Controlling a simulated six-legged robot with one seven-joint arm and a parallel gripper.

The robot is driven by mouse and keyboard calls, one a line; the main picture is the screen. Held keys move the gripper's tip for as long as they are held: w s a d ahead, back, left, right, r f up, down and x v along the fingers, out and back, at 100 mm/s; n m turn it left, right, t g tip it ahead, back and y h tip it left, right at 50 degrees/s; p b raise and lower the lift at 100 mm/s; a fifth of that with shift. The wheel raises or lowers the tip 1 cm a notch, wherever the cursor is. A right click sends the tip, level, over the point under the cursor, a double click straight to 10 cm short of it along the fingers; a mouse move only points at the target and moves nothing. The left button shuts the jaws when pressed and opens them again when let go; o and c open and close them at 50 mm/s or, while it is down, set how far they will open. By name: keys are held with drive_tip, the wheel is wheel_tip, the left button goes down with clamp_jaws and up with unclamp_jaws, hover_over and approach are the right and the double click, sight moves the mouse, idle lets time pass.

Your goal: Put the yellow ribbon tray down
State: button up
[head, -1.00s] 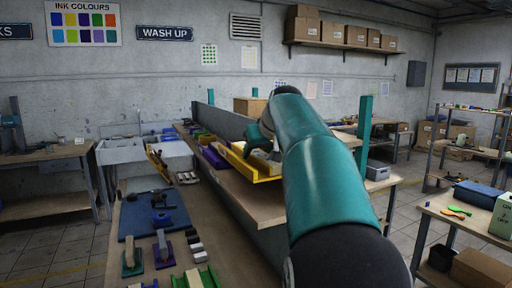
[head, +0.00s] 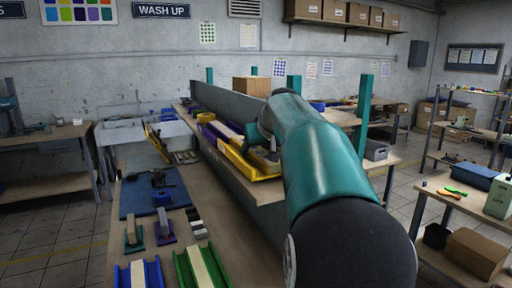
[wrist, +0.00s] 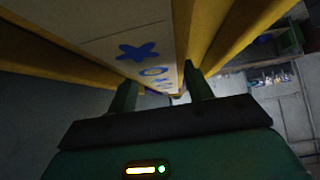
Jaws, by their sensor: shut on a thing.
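The yellow ribbon tray (head: 235,160) is a long channel with raised yellow sides, on or just above the raised bench (head: 273,188) in the head view. I cannot tell whether its underside touches the bench. In the wrist view the tray's yellow sides (wrist: 75,40) fill the top, with a pale ribbon (wrist: 140,45) carrying a blue star and a ring between them. My gripper (wrist: 162,88) is shut on the tray, a finger on either side of the gripped part. In the head view my teal arm hides the tray's right part.
A purple tray (head: 222,134) with a pale strip lies just behind the yellow one. Blue (head: 138,274) and green (head: 200,268) trays lie on the lower bench in front. A grey upright panel (head: 225,103) runs along the raised bench's back. A cardboard box (head: 252,86) stands beyond.

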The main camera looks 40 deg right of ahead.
drive_tip(key=shift+w+f, duration=0.1)
drive_tip(key=shift+w, duration=0.05)
drive_tip(key=shift+f, duration=0.1)
drive_tip(key=shift+f, duration=0.4)
drive_tip(key=o, duration=1.4)
drive_tip(key=v, duration=1.4)
